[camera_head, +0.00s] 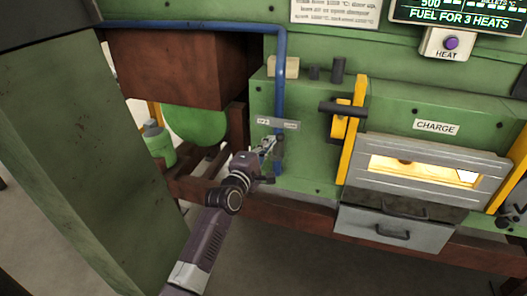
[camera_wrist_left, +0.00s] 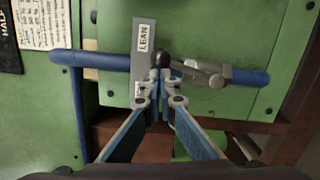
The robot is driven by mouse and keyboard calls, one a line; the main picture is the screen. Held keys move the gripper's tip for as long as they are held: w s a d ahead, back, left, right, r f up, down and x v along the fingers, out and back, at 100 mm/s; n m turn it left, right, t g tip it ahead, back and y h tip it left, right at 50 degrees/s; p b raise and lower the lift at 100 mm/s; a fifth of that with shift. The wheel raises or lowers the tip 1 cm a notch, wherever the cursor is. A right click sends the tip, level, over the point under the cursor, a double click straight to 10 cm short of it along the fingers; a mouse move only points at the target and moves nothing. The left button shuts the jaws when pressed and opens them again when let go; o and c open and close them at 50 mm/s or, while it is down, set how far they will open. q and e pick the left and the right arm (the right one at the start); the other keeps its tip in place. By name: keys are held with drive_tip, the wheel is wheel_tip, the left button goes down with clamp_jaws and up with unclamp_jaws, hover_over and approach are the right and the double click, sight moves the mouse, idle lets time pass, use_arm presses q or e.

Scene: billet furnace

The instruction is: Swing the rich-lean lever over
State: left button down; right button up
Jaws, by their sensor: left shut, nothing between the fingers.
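The rich-lean lever shows in the left wrist view as a grey metal arm (camera_wrist_left: 205,72) with a black ball knob (camera_wrist_left: 163,61) at its left end, lying along the blue pipe. A plate (camera_wrist_left: 145,38) beside it reads LEAN; its other label is partly hidden by my fingers. The plate also shows in the head view (camera_head: 278,123). My left gripper (camera_wrist_left: 159,80) is shut and empty, its fingertips close to the knob; I cannot tell whether they touch. In the head view my left gripper (camera_head: 268,146) is just below the plate and hides much of the lever.
The blue pipe (camera_head: 281,70) runs down the green furnace wall. To the right are a yellow frame (camera_head: 351,140), the glowing CHARGE door (camera_head: 420,169) and a drawer (camera_head: 392,231). A green pillar (camera_head: 80,150) stands left. A brown box (camera_head: 175,68) hangs above a green tank (camera_head: 197,118).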

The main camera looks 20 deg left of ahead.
use_arm(q)
drive_tip(key=m, duration=0.1)
drive_tip(key=d+m+p, duration=0.1)
drive_tip(key=m, duration=0.1)
drive_tip(key=shift+w+d+f+g+p, duration=0.25)
drive_tip(key=shift+w+d+g+p, duration=0.05)
drive_tip(key=shift+w+d+p, duration=0.1)
use_arm(e)
wheel_tip(320, 180, up, 2)
drive_tip(key=shift+r, duration=0.1)
drive_tip(key=shift+w, duration=0.15)
